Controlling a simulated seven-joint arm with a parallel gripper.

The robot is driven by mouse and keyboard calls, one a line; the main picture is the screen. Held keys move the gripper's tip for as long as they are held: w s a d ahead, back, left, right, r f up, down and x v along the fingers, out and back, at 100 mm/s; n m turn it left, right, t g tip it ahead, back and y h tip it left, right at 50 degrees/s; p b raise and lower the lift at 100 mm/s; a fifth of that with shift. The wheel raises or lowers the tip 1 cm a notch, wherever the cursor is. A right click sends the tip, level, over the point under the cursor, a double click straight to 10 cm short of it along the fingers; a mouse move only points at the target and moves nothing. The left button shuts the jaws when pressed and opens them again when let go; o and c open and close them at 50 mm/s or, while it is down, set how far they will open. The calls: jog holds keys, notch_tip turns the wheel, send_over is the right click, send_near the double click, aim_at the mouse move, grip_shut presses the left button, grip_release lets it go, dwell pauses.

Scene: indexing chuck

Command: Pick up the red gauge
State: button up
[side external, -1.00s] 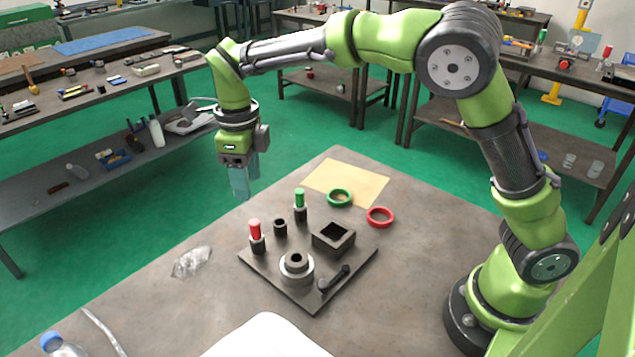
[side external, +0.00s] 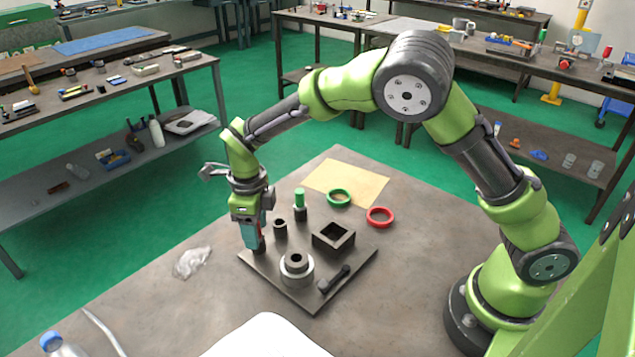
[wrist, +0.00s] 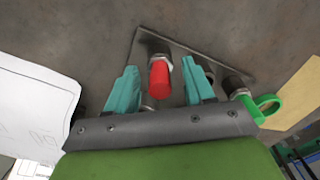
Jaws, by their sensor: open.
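The red gauge (wrist: 160,82), a red-topped cylinder, stands in a metal collar at the corner of the dark fixture plate (side external: 308,298). In the side view it is almost wholly hidden by my gripper (side external: 252,240), with only a sliver of red showing. In the wrist view my gripper (wrist: 159,66) is open, with one teal finger on each side of the red gauge. Gaps show between the fingers and the red gauge there.
A green gauge (side external: 300,198), a short dark post (side external: 280,227), a square open block (side external: 334,237), a round chuck (side external: 296,266) and a dark lever (side external: 334,279) are on the plate. Green ring (side external: 339,198) and red ring (side external: 380,217) lie behind. Crumpled clear plastic (side external: 192,262) lies left.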

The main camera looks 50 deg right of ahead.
jog(key=shift+c, duration=0.3)
grip_shut()
jog(key=shift+r, duration=0.1)
